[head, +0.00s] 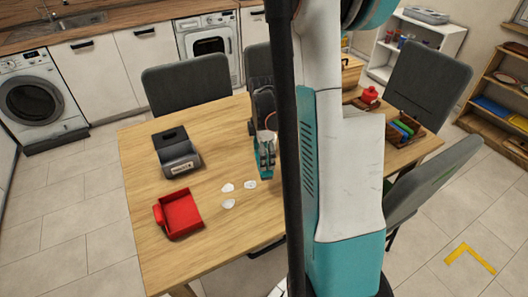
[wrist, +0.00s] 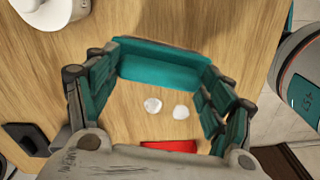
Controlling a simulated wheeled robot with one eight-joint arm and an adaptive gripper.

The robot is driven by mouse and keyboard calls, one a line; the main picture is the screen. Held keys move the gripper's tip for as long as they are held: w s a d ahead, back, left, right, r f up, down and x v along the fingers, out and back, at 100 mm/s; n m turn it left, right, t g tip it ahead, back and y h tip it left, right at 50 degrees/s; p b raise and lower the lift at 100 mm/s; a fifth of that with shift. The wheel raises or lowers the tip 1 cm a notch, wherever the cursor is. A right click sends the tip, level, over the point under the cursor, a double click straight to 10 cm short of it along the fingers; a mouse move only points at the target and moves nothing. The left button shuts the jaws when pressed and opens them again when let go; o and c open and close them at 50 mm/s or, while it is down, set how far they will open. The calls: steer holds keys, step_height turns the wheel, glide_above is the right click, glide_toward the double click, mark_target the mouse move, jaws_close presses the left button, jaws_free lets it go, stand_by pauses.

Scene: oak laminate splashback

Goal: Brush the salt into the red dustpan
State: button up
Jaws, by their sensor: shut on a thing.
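Three small white patches of salt lie on the wooden table: one at the left (head: 228,187), one at the right (head: 250,184) and one nearer the front (head: 228,204). Two patches show in the wrist view (wrist: 152,105). The red dustpan (head: 180,215) lies to their left; part of it shows at the bottom of the wrist view (wrist: 170,146). My gripper (head: 264,150) is over the table, just right of and behind the salt.
A dark labelled box (head: 178,158) stands behind the dustpan. A tray with coloured items (head: 403,130) and a red pot (head: 370,95) are at the table's right. Grey chairs (head: 188,85) surround the table. Bare wood lies between salt and dustpan.

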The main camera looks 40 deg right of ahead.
step_height(320, 180, down, 6)
steer(key=b, duration=0.3)
steer(key=shift+r+b, duration=0.15)
steer(key=shift+b, duration=0.2)
steer(key=w+a, duration=0.2)
steer(key=a, duration=0.6)
steer(key=w+a, duration=0.2)
steer(key=a, duration=0.6)
steer(key=w+a, duration=0.2)
steer(key=a, duration=0.6)
steer(key=shift+w+a+r+p, duration=0.25)
steer(key=shift+w+a+p, duration=0.05)
steer(key=shift+w, duration=0.05)
steer(key=shift+s+d+r+p, duration=0.1)
steer(key=shift+d+r+p, duration=0.05)
steer(key=shift+r+p, duration=0.55)
steer(key=shift+d+r+p, duration=0.2)
steer(key=shift+r+p, duration=0.15)
steer(key=shift+r, duration=0.55)
steer(key=shift+s+d+r+p, duration=0.1)
steer(key=shift+d+r+p, duration=0.05)
steer(key=shift+r+p, duration=0.55)
steer(key=shift+r, duration=0.15)
